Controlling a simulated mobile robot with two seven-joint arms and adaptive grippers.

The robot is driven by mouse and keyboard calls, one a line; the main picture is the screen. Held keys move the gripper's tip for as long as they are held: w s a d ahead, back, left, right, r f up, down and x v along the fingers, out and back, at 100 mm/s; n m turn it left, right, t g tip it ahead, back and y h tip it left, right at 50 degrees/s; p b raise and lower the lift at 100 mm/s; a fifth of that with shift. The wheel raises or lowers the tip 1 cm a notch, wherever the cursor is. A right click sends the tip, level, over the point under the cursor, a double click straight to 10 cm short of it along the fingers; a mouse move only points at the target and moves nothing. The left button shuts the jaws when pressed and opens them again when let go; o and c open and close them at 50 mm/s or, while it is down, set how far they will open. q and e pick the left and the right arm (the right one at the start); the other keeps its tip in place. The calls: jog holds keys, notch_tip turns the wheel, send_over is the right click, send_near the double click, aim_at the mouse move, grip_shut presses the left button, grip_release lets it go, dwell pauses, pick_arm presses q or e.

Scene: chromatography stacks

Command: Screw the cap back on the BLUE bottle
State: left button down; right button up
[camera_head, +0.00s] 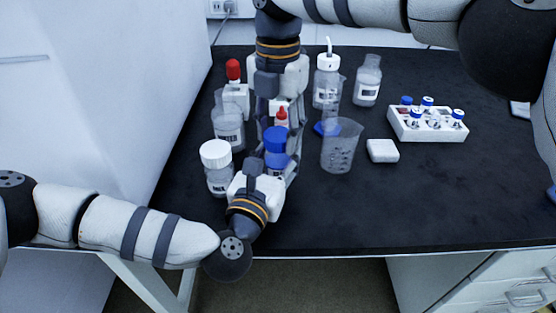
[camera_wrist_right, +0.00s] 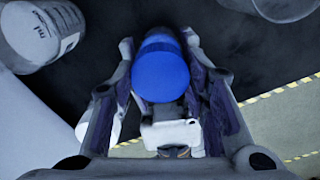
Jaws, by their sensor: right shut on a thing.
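I cannot tell how far the cap is seated on the bottle. My left gripper (camera_head: 262,180) comes in low from the front at the bottle's body. Its fingertips are mostly hidden, and I cannot tell how closely they close.
A white-capped bottle (camera_head: 216,160) and a red-topped bottle (camera_head: 229,125) stand close on the left. A beaker (camera_head: 340,148), a flat blue piece (camera_head: 326,129), a small white block (camera_head: 382,151) and a vial rack (camera_head: 430,125) are to the right. The front right bench is clear.

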jog(key=m, duration=1)
jog(key=shift+m, duration=0.4)
jog(key=m, duration=0.6)
jog(key=shift+m, duration=0.3)
jog(key=m, duration=0.4)
jog(key=shift+m, duration=0.3)
jog(key=o, duration=1.3)
